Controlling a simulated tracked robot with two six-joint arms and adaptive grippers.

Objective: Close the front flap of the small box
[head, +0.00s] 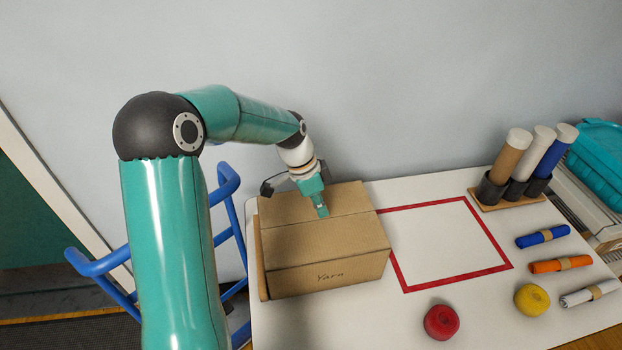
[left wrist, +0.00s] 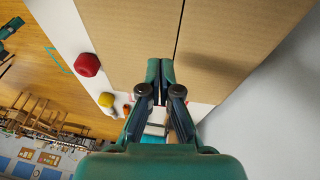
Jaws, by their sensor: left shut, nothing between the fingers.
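The seam also shows as a dark line on the box top in the left wrist view (left wrist: 215,35). My left gripper (head: 321,211) is shut and empty, pointing down at the top near the seam; whether it touches the cardboard, I cannot tell. My right gripper is out of view.
Right of the box is a red-outlined square (head: 450,240), empty inside. A red yarn ball (head: 441,322), a yellow ball (head: 531,300), several rolls (head: 560,265) and a tube holder (head: 510,196) are further right. A blue hand truck (head: 100,265) stands left of the table (head: 410,187).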

